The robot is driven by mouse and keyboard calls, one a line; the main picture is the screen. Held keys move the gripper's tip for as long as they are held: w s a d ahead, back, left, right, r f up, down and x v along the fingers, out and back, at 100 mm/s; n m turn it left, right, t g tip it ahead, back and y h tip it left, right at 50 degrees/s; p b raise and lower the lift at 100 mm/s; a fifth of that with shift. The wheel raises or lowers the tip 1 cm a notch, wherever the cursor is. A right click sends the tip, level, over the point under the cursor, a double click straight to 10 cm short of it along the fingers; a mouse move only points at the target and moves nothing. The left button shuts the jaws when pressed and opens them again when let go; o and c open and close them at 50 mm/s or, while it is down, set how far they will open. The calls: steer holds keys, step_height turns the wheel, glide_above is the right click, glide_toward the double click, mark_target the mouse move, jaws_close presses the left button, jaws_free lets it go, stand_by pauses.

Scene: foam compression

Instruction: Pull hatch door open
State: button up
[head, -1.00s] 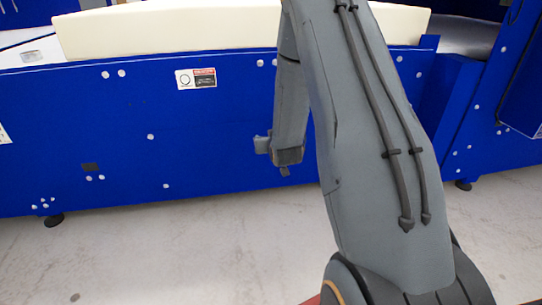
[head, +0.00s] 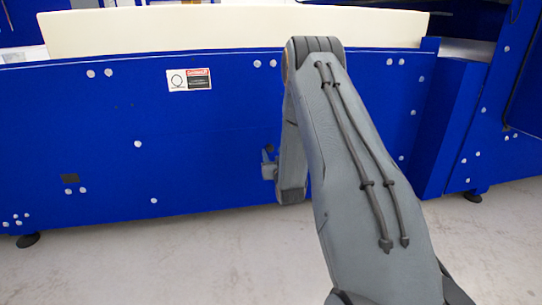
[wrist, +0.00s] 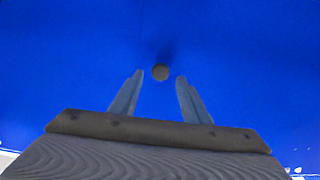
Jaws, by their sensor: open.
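A blue machine panel (head: 110,140) spans the head view and fills most of the wrist view (wrist: 60,60). In the head view my gripper (head: 268,165) is small and seen from the side, close to the panel. No hatch outline or hinge can be made out.
A long cream foam block (head: 170,30) lies on top of the machine. A warning label (head: 188,79) and several bolts mark the panel. A blue upright housing (head: 440,125) juts out at the right. The pale floor (head: 180,260) in front is clear.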

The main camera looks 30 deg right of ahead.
steer(key=shift+b+x, duration=0.4)
steer(key=shift+x, duration=0.95)
jaws_close()
